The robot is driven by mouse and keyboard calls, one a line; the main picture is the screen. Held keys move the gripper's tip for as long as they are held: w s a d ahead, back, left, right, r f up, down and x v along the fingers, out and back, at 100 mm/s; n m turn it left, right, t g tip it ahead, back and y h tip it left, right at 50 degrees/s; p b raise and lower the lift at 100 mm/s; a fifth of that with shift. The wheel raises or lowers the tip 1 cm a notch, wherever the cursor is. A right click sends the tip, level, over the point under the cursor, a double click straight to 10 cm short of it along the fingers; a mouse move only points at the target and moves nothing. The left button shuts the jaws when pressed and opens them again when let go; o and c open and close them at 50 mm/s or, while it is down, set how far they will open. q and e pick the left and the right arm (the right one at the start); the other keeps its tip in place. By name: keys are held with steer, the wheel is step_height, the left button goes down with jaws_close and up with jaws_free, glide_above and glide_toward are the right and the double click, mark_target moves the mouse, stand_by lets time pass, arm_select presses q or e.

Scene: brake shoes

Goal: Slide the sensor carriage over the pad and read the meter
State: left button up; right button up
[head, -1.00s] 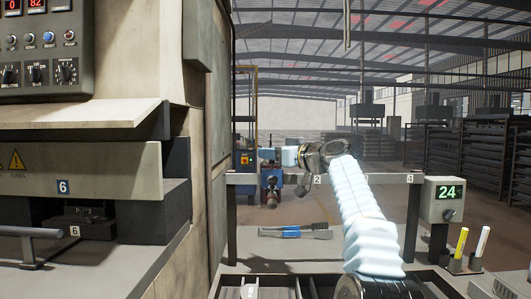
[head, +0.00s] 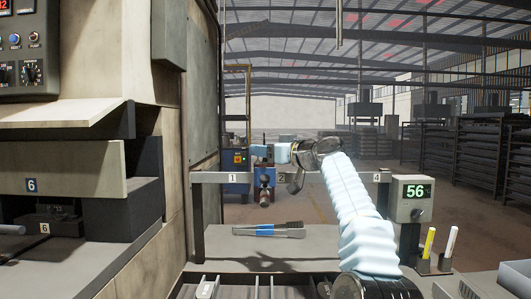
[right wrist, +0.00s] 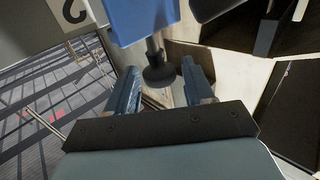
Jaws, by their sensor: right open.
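The blue sensor carriage (head: 265,177) hangs on the grey rail, between label 1 and the part hidden by my right arm. Its dark round sensor foot (head: 264,198) points down. My right gripper (head: 268,152) is at the top of the carriage. In the right wrist view my right gripper (right wrist: 160,65) has its fingers apart, with the carriage's rod and round foot (right wrist: 158,76) showing between them; contact cannot be told. The meter (head: 414,190) at the rail's right end reads 56. I cannot pick out the pad clearly. My left gripper is not in view.
The rail (head: 212,177) carries number labels. Tongs with a blue grip (head: 268,230) lie on the bench below it. A divided tray (head: 236,281) is at the front. Two markers (head: 439,245) stand in a holder at right. A large press (head: 100,190) fills the left.

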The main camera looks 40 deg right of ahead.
steer(key=shift+f, duration=0.15)
steer(key=shift+s, duration=0.1)
steer(key=s+d+b, duration=0.1)
steer(key=s+b, duration=0.3)
steer(key=s, duration=0.9)
steer(key=shift+s+b, duration=0.2)
steer(key=shift+b, duration=0.15)
